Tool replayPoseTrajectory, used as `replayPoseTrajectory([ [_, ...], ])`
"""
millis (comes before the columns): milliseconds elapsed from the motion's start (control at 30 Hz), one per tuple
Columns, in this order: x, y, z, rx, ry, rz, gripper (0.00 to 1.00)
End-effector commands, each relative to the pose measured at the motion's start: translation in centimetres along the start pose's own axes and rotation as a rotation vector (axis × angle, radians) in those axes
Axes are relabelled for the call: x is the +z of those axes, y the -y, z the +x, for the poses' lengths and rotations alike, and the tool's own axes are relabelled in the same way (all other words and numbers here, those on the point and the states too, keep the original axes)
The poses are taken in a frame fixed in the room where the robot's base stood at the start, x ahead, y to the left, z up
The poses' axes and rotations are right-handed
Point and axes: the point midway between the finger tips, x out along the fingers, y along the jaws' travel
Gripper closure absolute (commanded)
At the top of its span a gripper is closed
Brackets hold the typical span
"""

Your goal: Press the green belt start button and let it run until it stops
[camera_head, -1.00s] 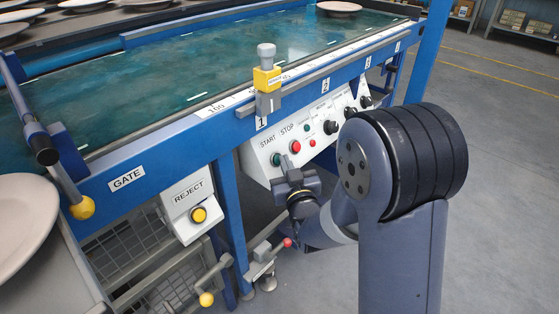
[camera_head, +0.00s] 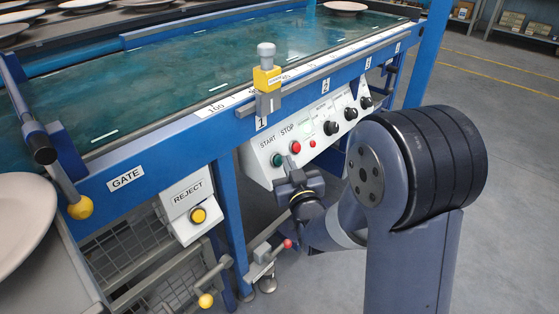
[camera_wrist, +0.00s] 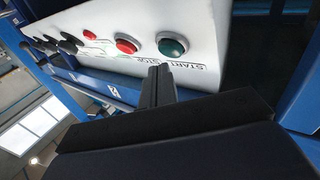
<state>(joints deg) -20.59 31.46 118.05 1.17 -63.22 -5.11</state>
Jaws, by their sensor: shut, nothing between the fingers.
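The green start button (camera_head: 277,160) is at the left end of the white control panel (camera_head: 257,166), under the word START. The wrist view shows the green button (camera_wrist: 171,46) unobstructed, just beyond my fingertips. My gripper (camera_head: 288,174) is in front of the panel's lower left, a little below and right of the green button. In the wrist view my gripper (camera_wrist: 159,72) is shut and empty, its tips appearing apart from the button. The green-blue belt (camera_head: 240,60) carries a plate (camera_head: 345,7) near its far end.
The red stop button (camera_head: 295,147) is right beside the green one, with several black knobs (camera_head: 331,127) further right. A yellow reject button (camera_head: 198,215) is on a separate box at left. A yellow-ball gate lever (camera_head: 81,207) and a red-tipped lever (camera_head: 287,244) stick out.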

Motion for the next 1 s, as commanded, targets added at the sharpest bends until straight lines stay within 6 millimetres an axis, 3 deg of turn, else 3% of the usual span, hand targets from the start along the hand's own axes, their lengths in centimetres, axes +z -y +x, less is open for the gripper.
replayPoseTrajectory([
  [433,-0.4,-0.4,-0.5,0.001,0.0,-0.001,1.0],
  [1000,-2.7,-2.7,-3.7,0.001,0.0,-0.001,1.0],
])
